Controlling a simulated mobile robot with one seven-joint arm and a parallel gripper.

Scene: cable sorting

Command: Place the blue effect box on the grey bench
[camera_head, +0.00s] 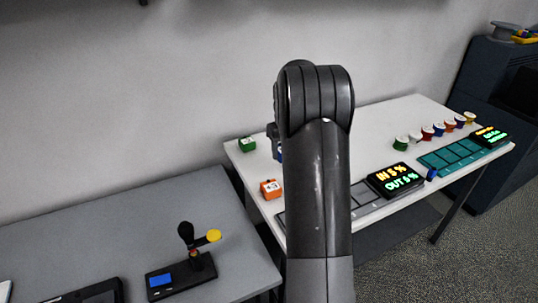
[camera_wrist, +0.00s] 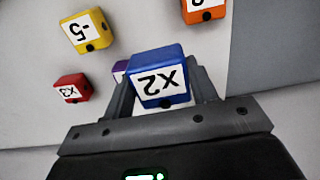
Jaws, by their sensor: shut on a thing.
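The blue effect box (camera_wrist: 158,72), marked X2, sits between the fingers of my gripper (camera_wrist: 160,98) in the wrist view. My gripper is shut on it, and the box appears to be above the white table. In the head view my arm hides most of the gripper, and only a small bit of blue (camera_head: 280,154) shows beside the arm. The grey bench (camera_head: 215,215) stands at the lower left in the head view, left of the white table. A grey surface (camera_wrist: 275,55) at the right of the wrist view may be this bench.
The white table (camera_head: 375,125) holds a green box (camera_head: 247,144), an orange box (camera_head: 270,189), display panels (camera_head: 396,180) and several coloured spools. The wrist view shows yellow (camera_wrist: 86,31), red (camera_wrist: 72,88) and purple (camera_wrist: 119,70) boxes nearby. A joystick device (camera_head: 188,262) stands on the bench; its back is clear.

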